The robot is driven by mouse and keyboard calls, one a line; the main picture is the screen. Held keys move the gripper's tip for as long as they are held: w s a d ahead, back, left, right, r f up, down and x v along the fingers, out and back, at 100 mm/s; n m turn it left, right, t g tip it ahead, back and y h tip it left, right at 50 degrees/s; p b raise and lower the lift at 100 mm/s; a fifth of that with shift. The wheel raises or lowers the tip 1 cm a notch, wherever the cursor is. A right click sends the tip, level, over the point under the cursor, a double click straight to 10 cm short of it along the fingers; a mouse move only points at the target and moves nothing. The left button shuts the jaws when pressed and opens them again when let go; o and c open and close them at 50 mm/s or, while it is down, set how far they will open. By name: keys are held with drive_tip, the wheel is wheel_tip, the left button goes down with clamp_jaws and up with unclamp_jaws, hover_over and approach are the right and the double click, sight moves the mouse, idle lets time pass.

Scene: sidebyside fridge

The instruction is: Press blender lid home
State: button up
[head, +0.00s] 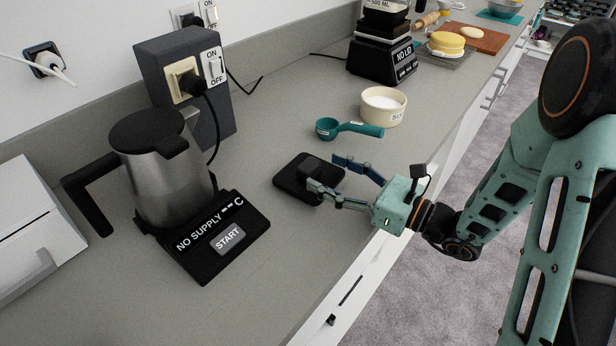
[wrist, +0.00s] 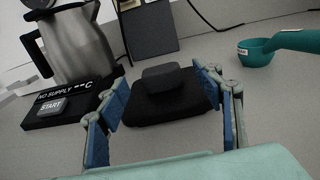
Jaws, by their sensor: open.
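A black square lid with a raised block on top (head: 291,181) lies on the counter; it also shows in the wrist view (wrist: 166,108). My gripper (head: 322,171) is open and low over the counter. In the wrist view its blue-padded fingers (wrist: 158,88) stand on the left and right of the lid. I cannot tell whether they touch it. The blender (head: 385,58) stands farther back on the counter, and its display reads NO LID. The top of its jar is cut off by the frame edge.
A steel kettle (head: 168,180) on a black base reading NO SUPPLY stands at left. A teal scoop (head: 327,129) and cream bowl (head: 382,108) lie between lid and blender. A yellow cake (head: 446,43) sits beyond the blender. The counter's front edge is close to my gripper.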

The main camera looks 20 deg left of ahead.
sight(309, 164)
drive_tip(key=x, duration=0.5)
drive_tip(key=shift+a, duration=0.2)
drive_tip(key=c, duration=1.3)
drive_tip(key=shift+r, duration=0.1)
drive_tip(key=shift+r, duration=0.6)
drive_tip(key=shift+c, duration=0.2)
drive_tip(key=s+d+r+p, duration=0.2)
drive_tip(key=s+d+r, duration=0.2)
drive_tip(key=d+r, duration=0.7)
drive_tip(key=shift+d+r, duration=0.3)
drive_tip(key=shift+d, duration=0.95)
